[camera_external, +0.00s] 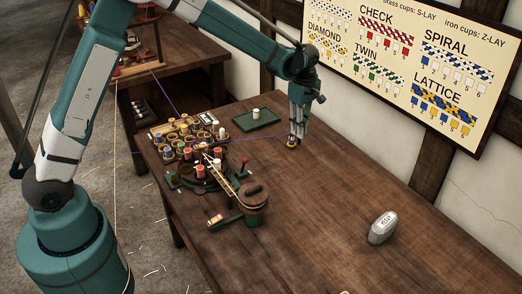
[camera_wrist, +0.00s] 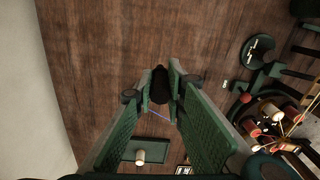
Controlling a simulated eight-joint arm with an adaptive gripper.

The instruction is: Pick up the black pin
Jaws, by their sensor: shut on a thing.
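My gripper (camera_wrist: 159,88) is shut on the black pin (camera_wrist: 159,84), a dark rounded piece that shows between the two fingertips in the wrist view. In the external view my gripper (camera_external: 292,141) points straight down over the table, to the right of the green tray. The black pin is hard to make out there. A small yellowish spot shows at the fingertips. I cannot tell whether the pin touches the table.
The green tray (camera_external: 268,123) holds a white spool (camera_external: 256,113). The table's middle is clear. A wall board hangs behind.

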